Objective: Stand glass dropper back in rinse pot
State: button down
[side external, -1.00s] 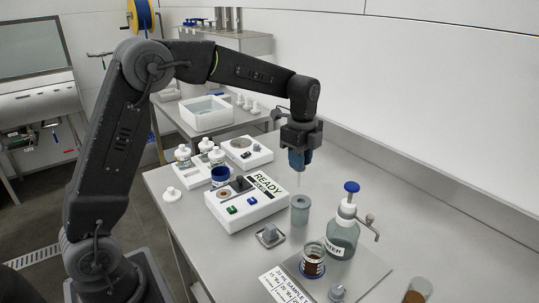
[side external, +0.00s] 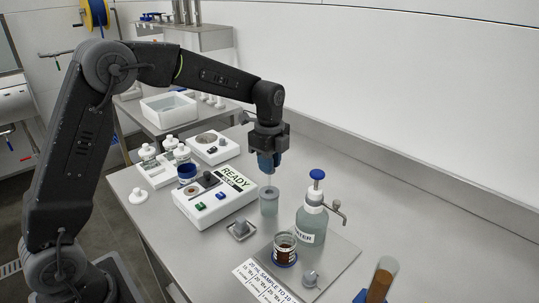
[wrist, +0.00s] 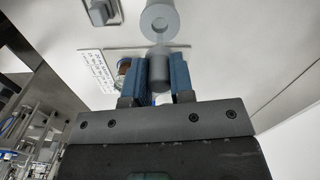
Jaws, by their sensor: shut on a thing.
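My gripper (side external: 268,163) is shut on the glass dropper (wrist: 159,68), holding it upright by its grey top between the blue fingers. In the side external view, a short length of pale glass stem shows below the fingers. The rinse pot (side external: 269,204) is a grey-green cylinder standing on the bench directly below my gripper. In the wrist view, its round rim (wrist: 160,9) and opening show beyond the dropper. The stem's lower end is at or near the pot's mouth; I cannot tell whether it is inside.
A white READY box (side external: 214,202) stands left of the pot. A WATER bottle (side external: 311,223) with a blue cap and a jar of brown liquid (side external: 285,250) are in front and to the right. A grey block (side external: 240,229) lies close by. The bench behind is clear.

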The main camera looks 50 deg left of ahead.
aim_at(269, 190)
jog(key=shift+f, duration=3.2)
jog(key=c, duration=0.9)
grip_release()
notch_tip(269, 190, up, 12)
jog(key=shift+r, duration=0.95)
